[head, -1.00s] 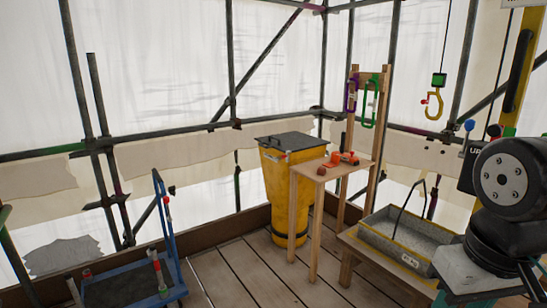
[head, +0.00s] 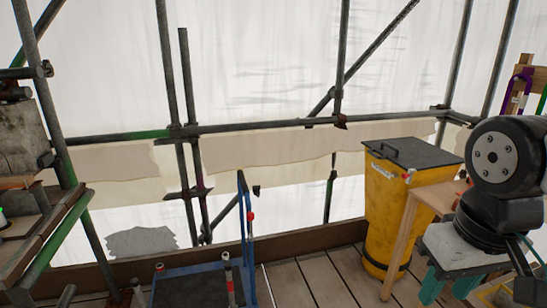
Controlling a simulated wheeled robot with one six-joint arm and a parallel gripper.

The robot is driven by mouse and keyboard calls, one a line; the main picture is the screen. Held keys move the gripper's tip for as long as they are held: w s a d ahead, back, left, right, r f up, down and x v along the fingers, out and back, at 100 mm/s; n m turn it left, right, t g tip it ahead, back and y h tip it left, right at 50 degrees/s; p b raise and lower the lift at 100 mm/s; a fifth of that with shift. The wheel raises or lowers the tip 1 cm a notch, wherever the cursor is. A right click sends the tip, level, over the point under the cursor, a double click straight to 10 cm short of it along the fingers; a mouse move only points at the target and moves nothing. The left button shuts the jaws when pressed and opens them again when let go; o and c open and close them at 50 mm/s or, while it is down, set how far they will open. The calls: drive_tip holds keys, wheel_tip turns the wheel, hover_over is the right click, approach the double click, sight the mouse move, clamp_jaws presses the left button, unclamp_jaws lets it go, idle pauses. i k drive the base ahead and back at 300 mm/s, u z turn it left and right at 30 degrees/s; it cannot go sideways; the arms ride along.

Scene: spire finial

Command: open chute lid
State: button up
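The yellow chute (head: 385,225) stands upright on the plank deck at the right of the head view. Its dark flat lid (head: 412,152) lies shut on top, with a small handle on its upper face. A white label is on the chute's front below the rim. My arm's dark joints show at the right edge, in front of the wooden table and to the right of the chute. My gripper is out of view.
A wooden table (head: 437,198) stands close against the chute's right side. A blue trolley (head: 190,285) stands at the front, left of the chute. Scaffold poles (head: 270,128) run behind. Bare deck planks (head: 325,280) lie between trolley and chute.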

sight(409, 152)
drive_tip(key=z, duration=0.05)
drive_tip(key=i, duration=2)
drive_tip(key=z, duration=0.6)
drive_tip(key=i, duration=0.65)
drive_tip(key=z, duration=0.15)
